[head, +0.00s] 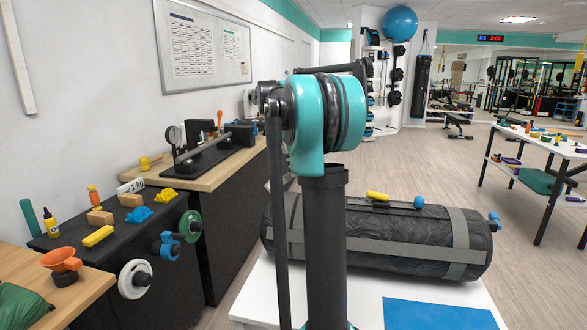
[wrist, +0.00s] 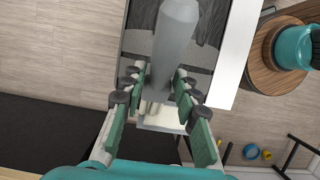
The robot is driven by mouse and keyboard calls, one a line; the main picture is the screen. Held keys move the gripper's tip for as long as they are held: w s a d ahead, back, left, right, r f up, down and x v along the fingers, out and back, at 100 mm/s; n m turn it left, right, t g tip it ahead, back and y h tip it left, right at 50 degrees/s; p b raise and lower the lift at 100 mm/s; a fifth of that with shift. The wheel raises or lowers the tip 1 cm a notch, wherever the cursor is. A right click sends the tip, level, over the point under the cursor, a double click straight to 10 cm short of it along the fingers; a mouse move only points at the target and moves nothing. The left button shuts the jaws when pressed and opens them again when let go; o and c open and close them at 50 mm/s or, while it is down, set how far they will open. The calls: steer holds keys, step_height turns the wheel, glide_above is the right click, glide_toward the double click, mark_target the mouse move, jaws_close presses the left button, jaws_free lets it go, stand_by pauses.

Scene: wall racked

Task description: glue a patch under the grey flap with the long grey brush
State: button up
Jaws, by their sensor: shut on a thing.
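My gripper (wrist: 160,88) is shut on the long grey brush (wrist: 175,40) in the wrist view. The brush's smooth grey body runs up the picture from between the fingers; I cannot make out its bristles. Beneath it is the dark wrinkled bag (wrist: 208,35), and I cannot tell whether they touch. In the head view the black bag (head: 400,238) lies on its side on a white table (head: 268,302), with grey bands (head: 464,235) around it. I cannot pick out a separate flap. My arm hides part of the bag, and the gripper is not visible there.
A yellow piece (head: 378,196) and a blue ball (head: 419,202) show at the bag's top edge. A blue mat (head: 437,314) lies on the table's front. A cluttered workbench (head: 222,163) stands left, another white table (head: 530,139) right. Open floor lies between.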

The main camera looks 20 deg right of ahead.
steer(key=shift+a, duration=0.1)
steer(key=s+a, duration=0.2)
steer(key=s+a+r, duration=0.1)
steer(key=s, duration=0.1)
steer(key=shift+a+r, duration=0.1)
steer(key=shift+a, duration=0.3)
stand_by(0.9)
steer(key=shift+w+d, duration=0.5)
steer(key=shift+w, duration=0.3)
steer(key=shift+w+d, duration=0.55)
steer(key=shift+w, duration=0.2)
steer(key=shift+w+d, duration=0.5)
steer(key=shift+w, duration=0.3)
steer(key=s+a, duration=0.2)
steer(key=s, duration=0.1)
steer(key=s+a, duration=0.1)
steer(key=shift+s, duration=0.35)
